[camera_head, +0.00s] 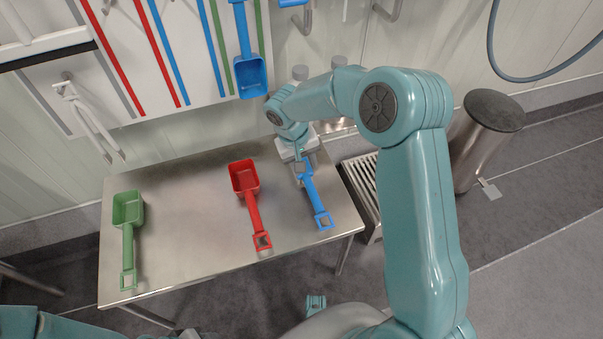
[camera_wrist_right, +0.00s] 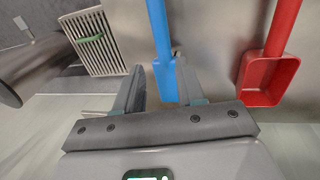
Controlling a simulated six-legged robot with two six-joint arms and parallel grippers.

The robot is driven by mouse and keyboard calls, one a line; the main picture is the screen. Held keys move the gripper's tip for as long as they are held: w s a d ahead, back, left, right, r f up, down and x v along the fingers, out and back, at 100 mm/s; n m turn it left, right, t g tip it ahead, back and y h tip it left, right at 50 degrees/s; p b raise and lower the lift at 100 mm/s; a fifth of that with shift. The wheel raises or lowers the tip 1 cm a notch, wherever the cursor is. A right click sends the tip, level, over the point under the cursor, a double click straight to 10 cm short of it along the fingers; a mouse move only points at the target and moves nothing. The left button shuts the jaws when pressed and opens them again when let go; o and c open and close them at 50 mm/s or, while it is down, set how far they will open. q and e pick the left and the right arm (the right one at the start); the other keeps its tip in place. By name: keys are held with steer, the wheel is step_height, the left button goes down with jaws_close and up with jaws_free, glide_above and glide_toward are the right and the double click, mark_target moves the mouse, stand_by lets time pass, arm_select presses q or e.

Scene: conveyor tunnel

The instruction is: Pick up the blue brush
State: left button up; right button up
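A blue long-handled tool (camera_head: 315,198) lies on the metal table with its square-looped handle end toward the front edge. Its far end is partly hidden by my right gripper in the head view, so I cannot tell from there whether it is a brush. In the right wrist view the blue tool (camera_wrist_right: 162,38) runs between the fingers and widens to a flat blue part. My right gripper (camera_head: 301,166) is open over this far end; the wrist view shows its fingers (camera_wrist_right: 158,66) on either side, with a gap at the left. My left gripper is out of view.
A red scoop (camera_head: 244,178) lies left of the blue tool, and a green scoop (camera_head: 128,210) lies at the table's left. Bare table (camera_head: 185,210) is between them. A blue scoop (camera_head: 251,77) hangs on the wall. A slatted grate (camera_head: 364,185) and a metal bin (camera_head: 482,140) stand right.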

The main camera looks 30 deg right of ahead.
mark_target(309, 183)
steer(key=f, duration=0.3)
steer(key=f+b, duration=0.1)
steer(key=f, duration=0.1)
steer(key=shift+s+d+f, duration=0.25)
steer(key=shift+s+d, duration=0.05)
steer(key=shift+d, duration=0.1)
steer(key=f, duration=0.1)
steer(key=f+b, duration=0.1)
steer(key=f, duration=0.3)
steer(key=shift+s+d+f+b, duration=0.1)
steer(key=shift+d+f+b, duration=0.1)
steer(key=shift+d+b, duration=0.2)
steer(key=shift+r, duration=0.1)
jaws_close()
steer(key=shift+r, duration=0.1)
